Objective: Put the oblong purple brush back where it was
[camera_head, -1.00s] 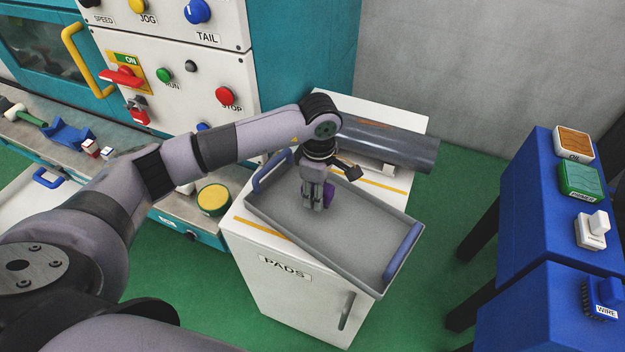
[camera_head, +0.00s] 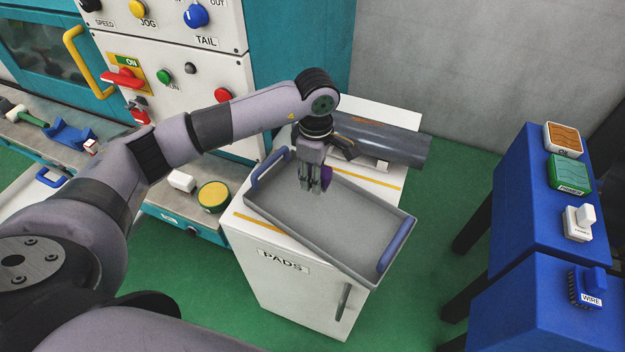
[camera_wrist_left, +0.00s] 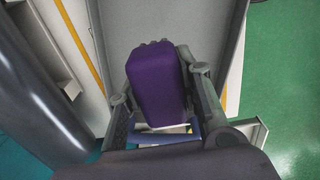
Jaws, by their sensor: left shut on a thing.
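The oblong purple brush (camera_wrist_left: 155,85) fills the middle of the left wrist view, between the fingers of my left gripper (camera_wrist_left: 160,100). In the head view only a purple sliver of the brush (camera_head: 327,177) shows beside the fingers. My left gripper (camera_head: 316,188) is shut on it, pointing down over the far left part of the grey tray (camera_head: 345,235). Whether the brush touches the tray floor, I cannot tell. My right gripper is not in view.
The tray has blue handles and lies on a white cabinet (camera_head: 290,290) marked PADS. A dark grey cylinder (camera_head: 385,140) lies behind it. Blue stands at right hold an orange-topped block (camera_head: 563,139), a green block (camera_head: 569,174), a white brush (camera_head: 580,222) and a blue WIRE brush (camera_head: 588,287).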

